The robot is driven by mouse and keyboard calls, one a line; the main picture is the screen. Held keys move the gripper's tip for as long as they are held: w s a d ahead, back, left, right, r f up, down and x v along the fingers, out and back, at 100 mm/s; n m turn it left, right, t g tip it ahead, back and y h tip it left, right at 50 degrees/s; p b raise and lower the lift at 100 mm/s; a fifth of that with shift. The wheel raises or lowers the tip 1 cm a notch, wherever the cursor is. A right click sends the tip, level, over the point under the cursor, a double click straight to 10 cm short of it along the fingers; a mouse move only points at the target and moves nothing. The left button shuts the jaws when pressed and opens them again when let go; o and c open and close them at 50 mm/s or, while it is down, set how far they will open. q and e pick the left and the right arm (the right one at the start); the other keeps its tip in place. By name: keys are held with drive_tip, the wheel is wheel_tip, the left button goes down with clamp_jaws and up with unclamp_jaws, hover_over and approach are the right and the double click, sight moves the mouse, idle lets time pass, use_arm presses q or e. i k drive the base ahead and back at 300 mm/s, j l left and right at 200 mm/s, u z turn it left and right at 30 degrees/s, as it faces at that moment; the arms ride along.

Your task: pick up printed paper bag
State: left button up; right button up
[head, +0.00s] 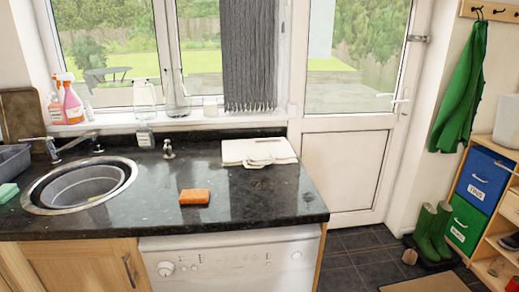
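A flat cream-white item (258,151) lies on the dark granite counter (240,205), near its back right part below the window. It looks like a paper bag lying flat, with a handle-like shape at its front edge. I cannot make out any print on it. Neither of my grippers is in view.
An orange sponge (194,197) lies on the counter in front of the flat item. A round sink (42,196) is at the left. Spray bottles (72,100) stand on the sill. A white appliance (235,262) is under the counter. Green boots (433,230) stand by the door.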

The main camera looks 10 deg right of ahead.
sight(263, 150)
drive_tip(key=k+u, duration=0.1)
drive_tip(key=k, duration=0.5)
drive_tip(key=k+j+u, duration=0.1)
drive_tip(key=k, duration=0.5)
drive_tip(key=u, duration=1.65)
drive_tip(key=l+u, duration=0.3)
drive_tip(key=l, duration=0.2)
drive_tip(key=k+l+u, duration=0.1)
drive_tip(key=l+u, duration=0.2)
drive_tip(key=l, duration=0.2)
drive_tip(key=k+l+u, duration=0.1)
drive_tip(key=l+u, duration=0.2)
drive_tip(key=l, duration=0.2)
drive_tip(key=k+l, duration=0.1)
drive_tip(key=l, duration=0.35)
drive_tip(key=k+l, duration=0.15)
drive_tip(key=l, duration=0.3)
drive_tip(key=k+l, duration=0.1)
drive_tip(key=l, duration=0.3)
drive_tip(key=k+l, duration=0.1)
drive_tip(key=l, duration=0.35)
drive_tip(key=k+l, duration=0.15)
drive_tip(key=l, duration=0.3)
drive_tip(key=k+l, duration=0.1)
drive_tip(key=l, duration=0.35)
